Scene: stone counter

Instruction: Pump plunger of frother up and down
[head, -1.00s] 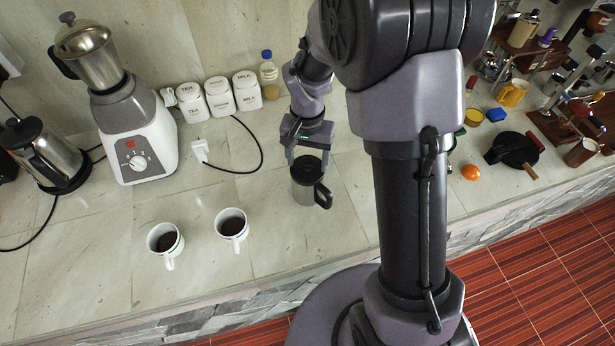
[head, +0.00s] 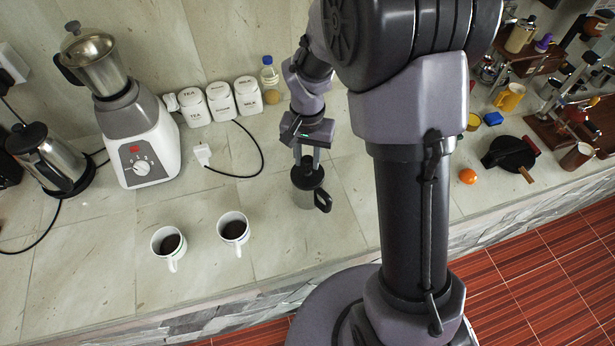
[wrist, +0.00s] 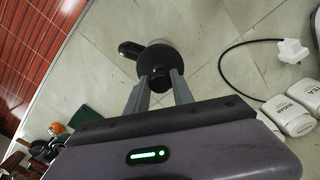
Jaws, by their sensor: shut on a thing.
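In the wrist view the black lid (wrist: 161,62) and handle lie just beyond my gripper (wrist: 160,82), with the dark knob between the fingertips. The jug's body is mostly hidden under the lid in the wrist view.
Two white mugs (head: 234,228) of dark liquid stand left of the frother. A blender (head: 144,150), a kettle (head: 50,160) and white canisters (head: 221,102) stand further left and behind. A white plug (head: 202,153) with a black cord lies between. An orange (head: 467,176) lies to the right.

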